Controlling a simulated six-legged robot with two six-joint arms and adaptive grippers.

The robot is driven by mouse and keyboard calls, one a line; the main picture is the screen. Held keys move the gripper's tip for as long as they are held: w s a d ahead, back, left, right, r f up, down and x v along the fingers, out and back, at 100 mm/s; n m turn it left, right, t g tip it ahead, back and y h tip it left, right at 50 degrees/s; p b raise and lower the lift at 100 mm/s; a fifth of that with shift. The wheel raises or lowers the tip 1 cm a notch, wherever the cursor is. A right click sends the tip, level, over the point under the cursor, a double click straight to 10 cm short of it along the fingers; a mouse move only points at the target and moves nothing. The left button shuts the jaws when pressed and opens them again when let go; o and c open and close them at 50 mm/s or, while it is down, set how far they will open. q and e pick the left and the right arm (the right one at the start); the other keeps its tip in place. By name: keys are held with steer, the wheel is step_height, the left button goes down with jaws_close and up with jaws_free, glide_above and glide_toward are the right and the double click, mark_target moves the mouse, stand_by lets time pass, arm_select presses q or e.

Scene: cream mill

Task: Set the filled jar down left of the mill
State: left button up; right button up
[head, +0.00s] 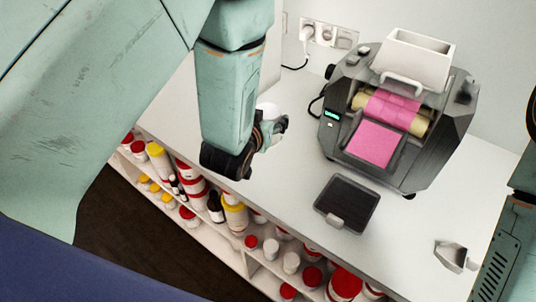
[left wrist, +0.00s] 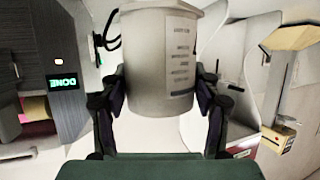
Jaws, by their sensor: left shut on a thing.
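The mill (head: 440,145) is a dark machine with a white hopper, rollers coated in pink and a pink apron, standing on the white counter. My left gripper (head: 272,132) is left of it in the head view. It is shut on the jar (head: 267,109), which is mostly hidden behind my arm there. In the left wrist view the pale jar (left wrist: 152,60) with a printed label sits between the two fingers of my left gripper (left wrist: 160,100). Its contents are hidden, and I cannot tell whether it touches the counter. My right gripper is out of view.
A black tray (head: 347,203) lies in front of the mill. A small metal scoop-like piece (head: 452,256) is at the front right. Shelves of jars (head: 235,215) run below the counter's front edge. The mill's display (left wrist: 65,80) reads DONE. Counter (head: 285,180) between gripper and tray is clear.

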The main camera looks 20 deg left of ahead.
arm_select(q)
steer(key=f, duration=0.2)
steer(key=s+f, duration=0.1)
steer(key=f, duration=0.5)
steer(key=shift+w, duration=0.3)
steer(key=shift+s+f, duration=0.1)
steer(key=shift+f, duration=0.25)
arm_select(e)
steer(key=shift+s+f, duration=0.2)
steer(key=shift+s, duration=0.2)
arm_select(q)
steer(key=shift+f, duration=0.15)
steer(key=shift+f+b, duration=0.15)
steer(key=shift+b, duration=0.2)
steer(key=o, duration=0.9)
steer(key=shift+o, duration=1.2)
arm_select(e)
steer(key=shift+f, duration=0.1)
arm_select(q)
steer(key=shift+r, duration=0.2)
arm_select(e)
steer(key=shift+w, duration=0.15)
